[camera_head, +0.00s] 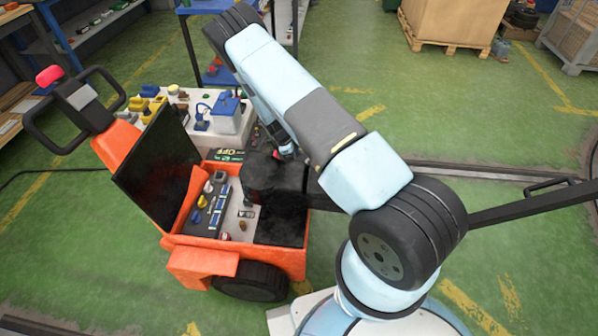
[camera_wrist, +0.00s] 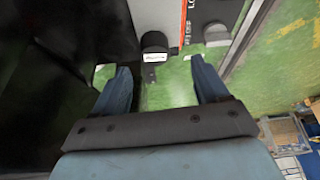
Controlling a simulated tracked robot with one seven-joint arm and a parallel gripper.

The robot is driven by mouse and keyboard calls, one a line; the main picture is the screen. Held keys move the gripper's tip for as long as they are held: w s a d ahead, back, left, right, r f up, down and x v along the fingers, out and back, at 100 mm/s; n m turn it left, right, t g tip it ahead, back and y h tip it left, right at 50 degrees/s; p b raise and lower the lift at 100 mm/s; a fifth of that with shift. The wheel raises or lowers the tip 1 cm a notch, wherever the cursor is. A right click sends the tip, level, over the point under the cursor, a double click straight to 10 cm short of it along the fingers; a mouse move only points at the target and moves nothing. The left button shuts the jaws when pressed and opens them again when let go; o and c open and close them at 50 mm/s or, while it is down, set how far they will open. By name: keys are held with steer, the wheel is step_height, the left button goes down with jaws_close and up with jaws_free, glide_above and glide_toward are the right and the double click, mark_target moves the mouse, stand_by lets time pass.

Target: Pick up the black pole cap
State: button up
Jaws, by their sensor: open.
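In the wrist view, a small black rounded piece (camera_wrist: 154,42), which looks like the black pole cap, has a white label on its front. It shows just ahead of the gap between my fingers. My gripper (camera_wrist: 160,66) is open, with its two blue fingers apart and nothing held between them. A second dark rounded piece (camera_wrist: 215,33) with a pale label lies ahead of the right finger; I cannot tell its kind. In the head view, my arm hides most of the gripper above the black boxes (camera_head: 275,180), and I cannot make out the cap there.
An orange cart (camera_head: 200,262) with a raised dark lid (camera_head: 155,165) stands left of my arm. Its tray holds a strip of switches (camera_head: 217,207) and small parts. A pale bench (camera_head: 185,118) with fittings stands behind.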

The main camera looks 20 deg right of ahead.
steer(key=shift+a+x, duration=0.2)
steer(key=shift+x, duration=2.65)
steer(key=shift+s+f, duration=0.1)
steer(key=shift+c, duration=0.5)
steer(key=c, duration=1)
step_height(320, 180, up, 10)
steer(key=shift+r, duration=0.1)
